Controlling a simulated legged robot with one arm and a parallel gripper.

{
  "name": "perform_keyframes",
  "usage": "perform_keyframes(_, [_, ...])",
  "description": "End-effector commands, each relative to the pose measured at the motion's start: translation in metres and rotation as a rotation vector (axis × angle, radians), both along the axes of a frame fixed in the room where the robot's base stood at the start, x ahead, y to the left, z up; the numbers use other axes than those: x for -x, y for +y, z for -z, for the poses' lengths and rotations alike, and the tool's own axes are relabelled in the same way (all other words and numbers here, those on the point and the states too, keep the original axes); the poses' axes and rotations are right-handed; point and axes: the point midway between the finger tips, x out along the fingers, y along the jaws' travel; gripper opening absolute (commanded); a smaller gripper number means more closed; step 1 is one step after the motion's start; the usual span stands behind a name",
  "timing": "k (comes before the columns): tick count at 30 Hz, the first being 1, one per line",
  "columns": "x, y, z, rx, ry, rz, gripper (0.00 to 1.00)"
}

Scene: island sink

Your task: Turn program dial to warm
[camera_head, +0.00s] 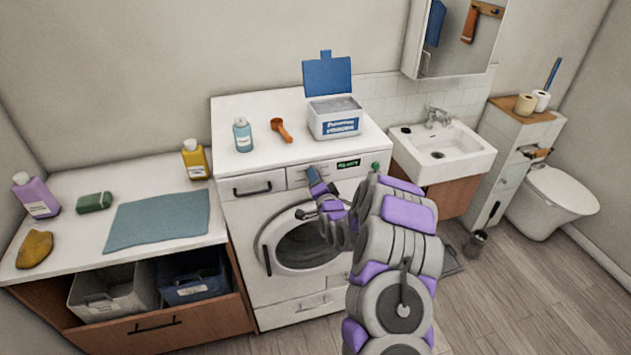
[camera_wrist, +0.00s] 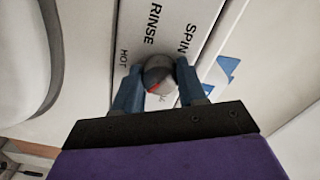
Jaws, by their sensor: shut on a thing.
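The washing machine (camera_head: 262,205) stands in the middle of the head view, its control panel (camera_head: 299,176) along the top front edge. My gripper (camera_head: 316,180) reaches the panel and hides the program dial there. In the wrist view, the round grey dial (camera_wrist: 157,76) sits between the two blue fingers of my gripper (camera_wrist: 158,80), which are shut on it. A red mark shows on the dial's lower left part. The labels HOT, RINSE and SPIN are readable around it. Another label beside the right finger is mostly hidden, and I cannot read WARM.
A small display (camera_head: 348,164) and a green button (camera_head: 376,167) lie right of my gripper. The sink (camera_head: 442,152) is to the right.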

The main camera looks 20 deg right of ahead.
Motion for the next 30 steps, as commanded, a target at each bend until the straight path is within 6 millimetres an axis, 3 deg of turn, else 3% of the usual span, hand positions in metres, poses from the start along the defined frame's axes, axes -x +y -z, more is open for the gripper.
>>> perform_keyframes(11, [0.0011,-0.0003,0.0045,-0.005,0.009,0.001,0.10])
perform_keyframes(12, [0.0011,-0.0003,0.0044,-0.005,0.009,0.001,0.43])
perform_keyframes(18, [0.0012,-0.0003,0.0025,-0.004,0.005,0.001,0.63])
perform_keyframes(30, [0.0066,-0.0004,0.0011,-0.004,0.003,0.001,0.66])
